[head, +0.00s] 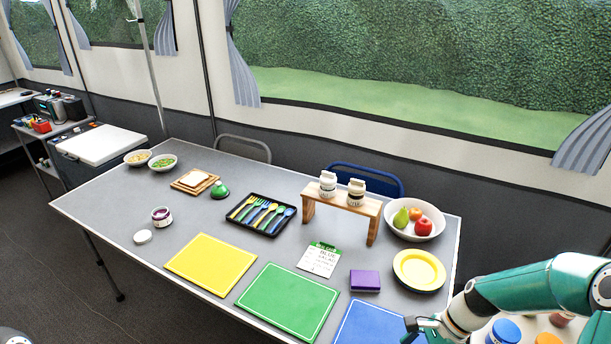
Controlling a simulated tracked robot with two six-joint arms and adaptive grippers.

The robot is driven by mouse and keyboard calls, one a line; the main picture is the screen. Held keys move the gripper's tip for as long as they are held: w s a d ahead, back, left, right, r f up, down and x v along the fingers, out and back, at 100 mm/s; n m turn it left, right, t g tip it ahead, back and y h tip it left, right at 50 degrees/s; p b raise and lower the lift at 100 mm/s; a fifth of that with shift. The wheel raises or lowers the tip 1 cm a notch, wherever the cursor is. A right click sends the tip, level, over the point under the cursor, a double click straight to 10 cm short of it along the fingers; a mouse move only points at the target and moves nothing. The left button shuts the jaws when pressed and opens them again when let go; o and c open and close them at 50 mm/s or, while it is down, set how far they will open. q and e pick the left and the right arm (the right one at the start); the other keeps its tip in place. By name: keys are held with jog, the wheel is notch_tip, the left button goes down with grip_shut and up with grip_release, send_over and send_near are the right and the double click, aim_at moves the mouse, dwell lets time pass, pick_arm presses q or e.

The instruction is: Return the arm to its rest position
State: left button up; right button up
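My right arm (530,288) reaches in from the right edge, over the front right corner of the grey table (190,225). My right gripper (413,328) is low in the picture, over or beside the blue mat (367,325). It is partly cut off by the bottom edge, and I cannot tell whether its fingers are open or shut. I see nothing clearly held in it. My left gripper is not in view.
Yellow (210,263) and green (287,301) mats lie along the front edge. A purple block (364,280), yellow plate (419,270), fruit bowl (414,232), wooden stand (342,203) and cutlery tray (262,216) are near. Jars, including a blue-lidded one (505,331), stand under my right arm.

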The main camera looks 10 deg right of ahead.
jog(key=s+a+f+n, duration=0.4)
jog(key=a+f+n, duration=0.3)
jog(key=a+n, duration=0.1)
jog(key=s+a+f+n+h, duration=0.1)
jog(key=s+a+f+n, duration=0.3)
jog(key=a+f+n, duration=0.3)
jog(key=a+n, duration=0.2)
jog(key=a, duration=0.2)
jog(key=shift+s+a+n+t, duration=0.25)
jog(key=shift+a+n+t, duration=0.05)
